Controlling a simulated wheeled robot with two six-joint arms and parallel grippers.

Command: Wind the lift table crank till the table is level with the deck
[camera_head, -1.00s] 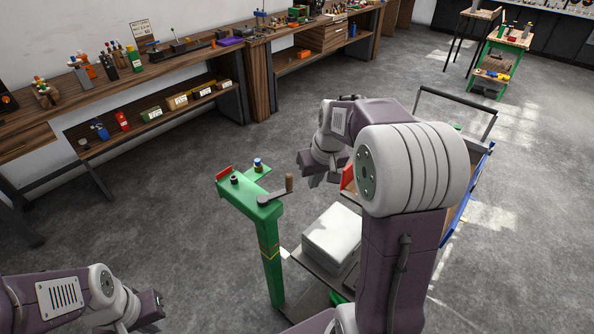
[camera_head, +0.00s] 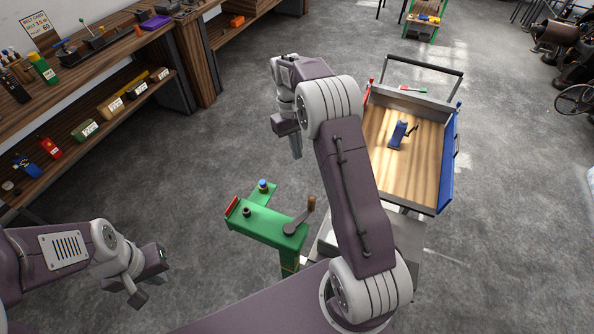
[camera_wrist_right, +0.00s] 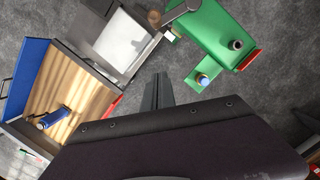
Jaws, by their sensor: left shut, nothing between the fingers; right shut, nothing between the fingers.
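The crank (camera_head: 297,222) has a grey arm and an upright wooden handle (camera_head: 311,203) on top of a green stand (camera_head: 262,224). In the right wrist view the crank arm (camera_wrist_right: 180,9) is partly cut off by the top edge. A pale block (camera_wrist_right: 120,42), perhaps on the lift table, lies beside the stand; my arm mostly hides it in the head view. The wood-floored deck (camera_head: 385,165) with a blue side is beyond it. My right gripper (camera_head: 296,150) is shut and empty, above and beyond the crank, apart from it. My left gripper (camera_head: 138,292) is shut and empty at lower left.
A small blue device (camera_head: 399,134) stands on the deck. A red plate (camera_head: 232,206) and a blue-capped knob (camera_head: 263,187) are on the green stand. Wooden workbenches (camera_head: 120,55) with shelves line the left wall. Grey floor between bench and stand is clear.

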